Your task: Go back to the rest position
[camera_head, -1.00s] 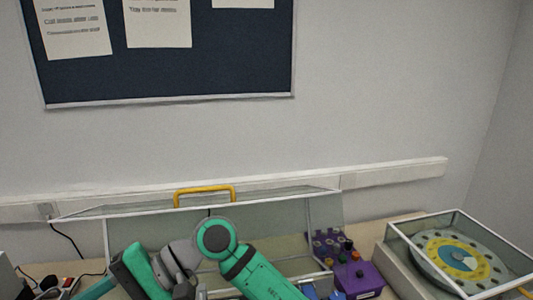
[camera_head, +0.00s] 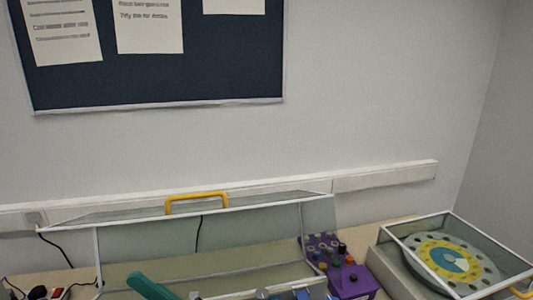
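A small part of my green arm (camera_head: 148,286) shows at the bottom edge, in front of the clear enclosure. My gripper is not identifiable in the frame. The clear enclosure (camera_head: 98,262) has a white frame and a yellow handle (camera_head: 197,203) on its raised lid, so it stands open. Several small grey and blue parts show at the bottom edge near its front and are too cut off to name.
A purple control box (camera_head: 351,282) with coloured knobs stands right of the enclosure. A round drum with a yellow and blue disc (camera_head: 452,256) sits under a clear cover at the far right. Cables and a socket strip (camera_head: 45,292) lie at the left. A noticeboard (camera_head: 200,85) hangs behind.

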